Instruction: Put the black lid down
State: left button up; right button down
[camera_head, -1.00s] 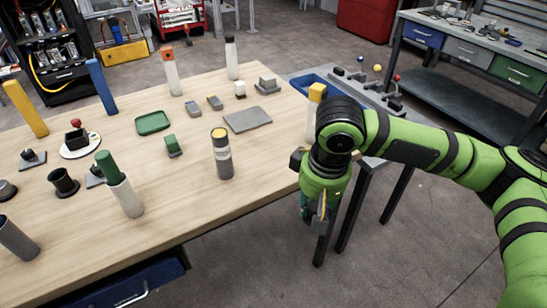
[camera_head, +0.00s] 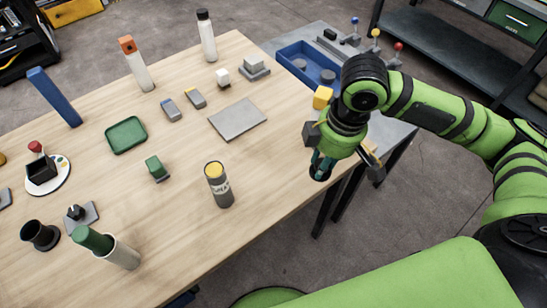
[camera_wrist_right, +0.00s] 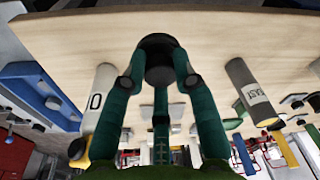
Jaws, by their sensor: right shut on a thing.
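My right gripper (camera_head: 322,166) hangs at the right edge of the wooden table, fingers pointing down. In the right wrist view its teal fingers (camera_wrist_right: 160,85) are closed around the black lid (camera_wrist_right: 158,62), a short dark round piece at their tips. In the head view the lid is mostly hidden by the fingers, a dark patch below them. The wooden table (camera_head: 180,215) fills much of the head view. I cannot tell the lid's exact height above the tabletop. My left gripper is not in view.
A grey labelled cylinder with a yellow top (camera_head: 218,185) stands left of the gripper. A flat grey plate (camera_head: 238,120), a green tray (camera_head: 126,134) and a green block (camera_head: 156,168) lie farther left. A blue tray (camera_head: 292,58) is behind. The front right tabletop is largely clear.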

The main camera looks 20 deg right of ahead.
jog(key=shift+s+d+r+n+p, duration=0.2)
jog(key=shift+s+r+n+p, duration=0.1)
jog(key=shift+s+r+n, duration=0.25)
jog(key=shift+w+d+n, duration=0.1)
jog(key=shift+n, duration=0.25)
jog(key=shift+w+f, duration=0.1)
jog(key=shift+w, duration=0.1)
jog(key=shift+n, duration=0.3)
jog(key=w+a+f, duration=0.2)
jog(key=w+a+f+p, duration=0.1)
jog(key=w+a+f, duration=0.1)
jog(key=w+a, duration=0.1)
jog(key=w+a+f+p, duration=0.1)
jog(key=w+a+f, duration=0.1)
jog(key=w+a, duration=0.1)
jog(key=shift+f, duration=0.4)
notch_tip(320, 180, down, 4)
jog(key=shift+a+r+p, duration=0.1)
jog(key=shift+p, duration=0.55)
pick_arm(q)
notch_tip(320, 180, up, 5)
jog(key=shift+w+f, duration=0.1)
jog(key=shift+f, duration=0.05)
pick_arm(e)
jog(key=shift+f, duration=0.25)
jog(key=shift+f, duration=0.1)
jog(key=c, duration=1)
grip_release()
jog(key=shift+o, duration=0.2)
